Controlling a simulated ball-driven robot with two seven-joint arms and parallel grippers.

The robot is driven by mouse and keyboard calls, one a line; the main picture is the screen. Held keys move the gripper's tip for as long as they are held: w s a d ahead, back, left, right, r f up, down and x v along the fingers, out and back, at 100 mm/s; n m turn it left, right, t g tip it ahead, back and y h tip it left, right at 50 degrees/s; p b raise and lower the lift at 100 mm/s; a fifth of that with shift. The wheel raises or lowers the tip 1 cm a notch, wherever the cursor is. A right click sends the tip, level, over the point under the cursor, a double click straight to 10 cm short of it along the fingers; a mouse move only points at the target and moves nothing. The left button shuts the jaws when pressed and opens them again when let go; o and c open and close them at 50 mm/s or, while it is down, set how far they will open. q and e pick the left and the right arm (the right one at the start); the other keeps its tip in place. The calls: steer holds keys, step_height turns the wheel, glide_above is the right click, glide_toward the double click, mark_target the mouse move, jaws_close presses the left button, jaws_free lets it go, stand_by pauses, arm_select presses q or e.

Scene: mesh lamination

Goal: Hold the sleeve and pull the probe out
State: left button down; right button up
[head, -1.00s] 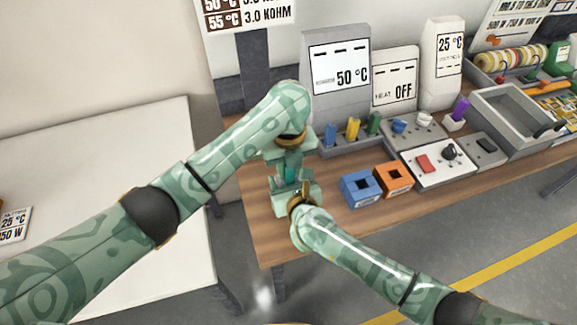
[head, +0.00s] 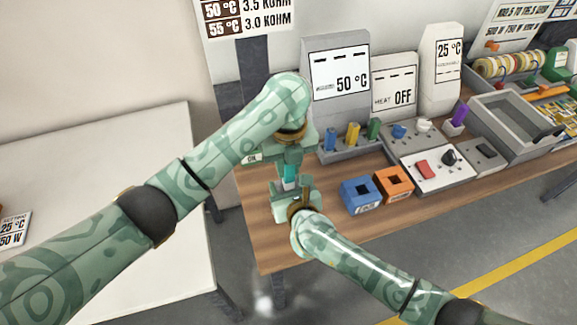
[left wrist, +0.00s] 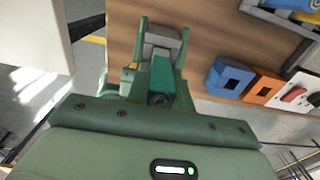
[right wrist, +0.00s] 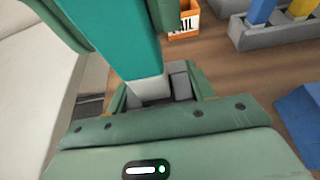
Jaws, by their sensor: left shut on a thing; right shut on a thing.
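A teal bar (head: 290,172) with a pale lower section (head: 289,184) stands upright between my two grippers. In the right wrist view the teal bar (right wrist: 120,45) runs down into the pale section (right wrist: 150,88). I cannot tell for sure which part is the sleeve and which the probe. My left gripper (head: 291,156) is above and shut on the teal bar; the bar also shows in the left wrist view (left wrist: 161,75). My right gripper (head: 292,193) is below and shut on the pale section. The gripped ends are partly hidden by the jaws.
A blue box (head: 361,194) and an orange box (head: 394,183) stand right of my grippers on the wooden bench (head: 345,232). A rack (head: 330,157) with coloured pieces and the 50 °C display (head: 340,72) are behind. A white table (head: 110,240) is at left.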

arm_select(q)
steer(key=shift+r, duration=2.25)
arm_select(e)
steer(key=o, duration=1.5)
steer(key=shift+c, duration=0.2)
steer(key=shift+s, duration=0.1)
